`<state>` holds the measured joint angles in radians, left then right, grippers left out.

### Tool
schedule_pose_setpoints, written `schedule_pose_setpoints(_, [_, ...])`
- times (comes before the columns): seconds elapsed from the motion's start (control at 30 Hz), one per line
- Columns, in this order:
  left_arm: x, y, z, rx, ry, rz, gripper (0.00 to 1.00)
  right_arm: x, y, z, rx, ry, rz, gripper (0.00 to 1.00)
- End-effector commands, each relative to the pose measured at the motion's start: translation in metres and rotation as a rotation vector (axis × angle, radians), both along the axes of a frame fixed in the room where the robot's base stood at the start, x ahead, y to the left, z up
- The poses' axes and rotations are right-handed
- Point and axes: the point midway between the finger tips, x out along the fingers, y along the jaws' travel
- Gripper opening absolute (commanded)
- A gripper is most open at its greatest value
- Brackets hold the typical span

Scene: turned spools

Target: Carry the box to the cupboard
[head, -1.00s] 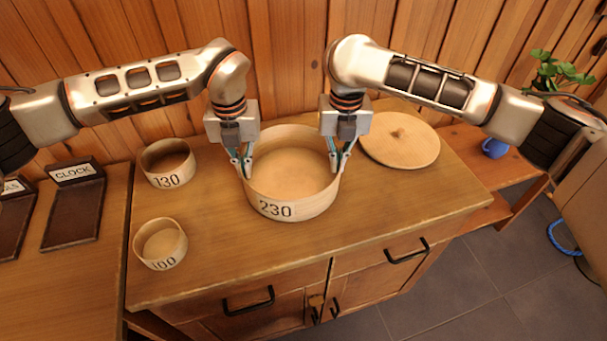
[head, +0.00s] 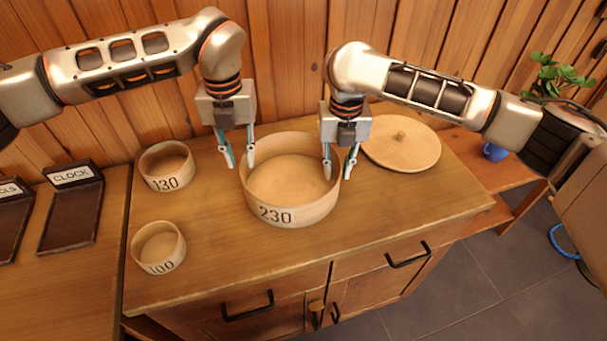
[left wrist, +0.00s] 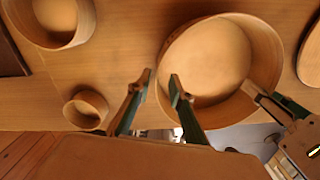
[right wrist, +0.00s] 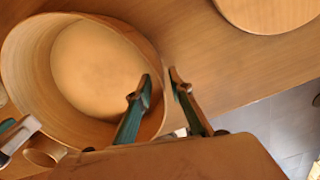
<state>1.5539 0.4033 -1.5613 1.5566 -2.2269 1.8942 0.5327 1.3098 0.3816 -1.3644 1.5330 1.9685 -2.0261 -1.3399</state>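The round wooden box marked 230 (head: 287,216) stands upright and uncovered on the wooden cabinet top; it shows empty. It also shows in the left wrist view (left wrist: 262,35) and the right wrist view (right wrist: 28,70). My left gripper (head: 239,162) is open and empty at the box's left rim, its fingertips apart to either side of the rim line; I cannot tell how high above it. My right gripper (head: 338,173) is open at the right wall, one finger over the inside and one outside. The cabinet (head: 225,259) below has drawers and doors, all shut.
Smaller round boxes marked 130 (head: 167,184) and 100 (head: 160,266) stand at the left. A round knobbed lid (head: 400,150) lies right of the large box. Dark trays, one labelled CLOCK (head: 70,215), lie on the left surface. A blue pot (head: 495,152) stands on a right-hand shelf.

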Motion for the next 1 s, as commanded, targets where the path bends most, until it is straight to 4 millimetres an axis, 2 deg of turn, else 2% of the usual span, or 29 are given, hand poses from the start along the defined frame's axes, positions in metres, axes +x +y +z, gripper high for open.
schedule_pose_setpoints(0.1, [0.000,0.000,0.025,0.000,-0.004,0.000,0.21,0.000,0.000,0.000,0.000,0.000,0.000,0.21])
schedule_pose_setpoints(0.23, [0.000,0.000,0.045,0.000,-0.002,0.001,0.21,0.000,0.000,0.000,0.000,0.000,0.000,0.21])
schedule_pose_setpoints(0.4, [-0.001,0.000,0.058,0.000,0.000,0.001,0.21,0.000,0.000,0.000,0.000,0.000,0.000,0.21])
schedule_pose_setpoints(0.53, [-0.002,0.000,0.060,0.001,0.002,0.001,0.21,0.001,0.000,0.008,0.000,-0.003,0.001,0.21])
schedule_pose_setpoints(0.67, [-0.002,0.000,0.060,0.000,0.002,0.001,0.21,0.001,0.000,0.027,-0.001,-0.005,0.001,0.21])
schedule_pose_setpoints(1.0, [-0.002,0.000,0.060,0.000,0.001,0.001,0.21,0.000,0.000,0.094,-0.001,-0.005,0.000,0.21])
